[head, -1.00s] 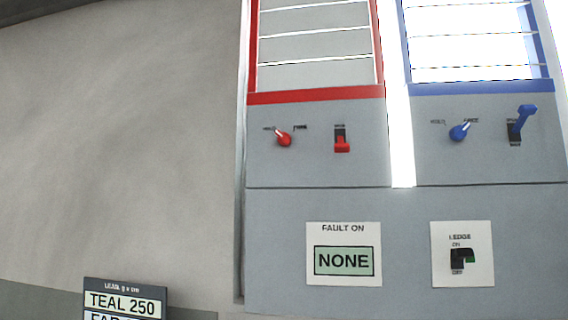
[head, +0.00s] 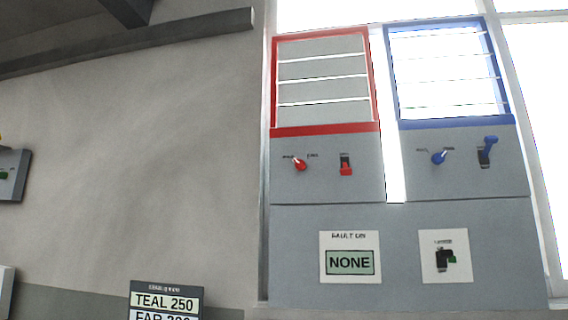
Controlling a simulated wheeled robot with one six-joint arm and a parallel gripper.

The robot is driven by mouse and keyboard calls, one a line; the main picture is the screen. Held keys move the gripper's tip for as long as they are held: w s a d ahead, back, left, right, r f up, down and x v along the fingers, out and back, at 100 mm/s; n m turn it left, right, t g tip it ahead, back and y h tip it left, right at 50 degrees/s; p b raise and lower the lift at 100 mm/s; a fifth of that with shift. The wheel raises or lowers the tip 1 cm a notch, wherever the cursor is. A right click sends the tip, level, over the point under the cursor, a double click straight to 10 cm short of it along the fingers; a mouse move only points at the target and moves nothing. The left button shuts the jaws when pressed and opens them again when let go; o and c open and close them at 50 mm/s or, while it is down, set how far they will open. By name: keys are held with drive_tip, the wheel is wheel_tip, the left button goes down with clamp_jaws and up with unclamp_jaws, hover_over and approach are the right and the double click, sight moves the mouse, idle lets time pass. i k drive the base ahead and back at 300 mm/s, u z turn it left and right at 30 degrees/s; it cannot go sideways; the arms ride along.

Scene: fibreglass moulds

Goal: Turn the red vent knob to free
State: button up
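The red vent knob (head: 299,164) is on the grey panel below the red-framed vent (head: 322,129), in the head view. Its white pointer mark leans to the upper left, toward the left one of two small labels. The labels are too blurred to read surely. A red lever switch (head: 346,168) beside it is down. The red-framed vent shows grey slats. My gripper is not in view.
To the right are a blue knob (head: 439,157), a raised blue lever (head: 488,146) and a blue-framed vent (head: 456,124) with bright light behind. A "TEAL 250" sign (head: 165,302) stands lower left.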

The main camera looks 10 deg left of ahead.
sight(300, 165)
drive_tip(key=u, duration=0.4)
drive_tip(key=i, duration=1.5)
drive_tip(key=z, duration=0.45)
